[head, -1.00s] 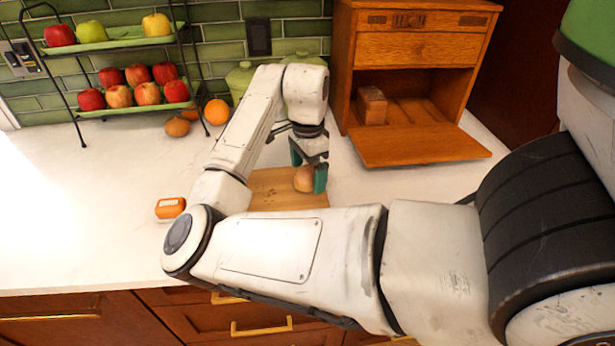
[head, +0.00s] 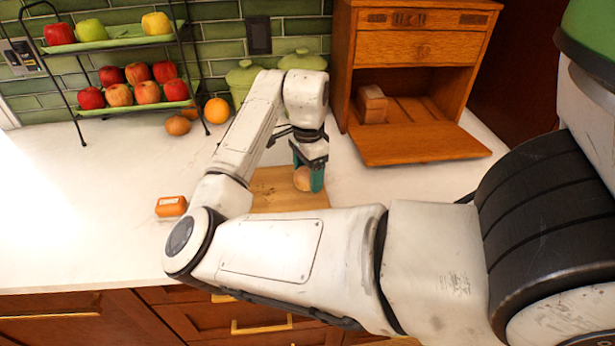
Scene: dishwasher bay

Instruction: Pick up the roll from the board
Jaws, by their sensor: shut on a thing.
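A round light-brown roll (head: 301,179) is at the right part of a wooden board (head: 285,200) on the white counter. My gripper (head: 308,178) has teal fingers and points down over the board. It is shut on the roll, with one finger at the roll's right side. The other finger is behind the roll and partly hidden. I cannot tell whether the roll touches the board. My arm hides the left and front parts of the board.
A wooden cabinet (head: 415,50) with its flap down stands at the back right. An orange-and-white item (head: 171,206) lies left of my arm. A two-tier fruit rack (head: 125,105), an orange (head: 216,111) and green pots (head: 243,80) stand behind.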

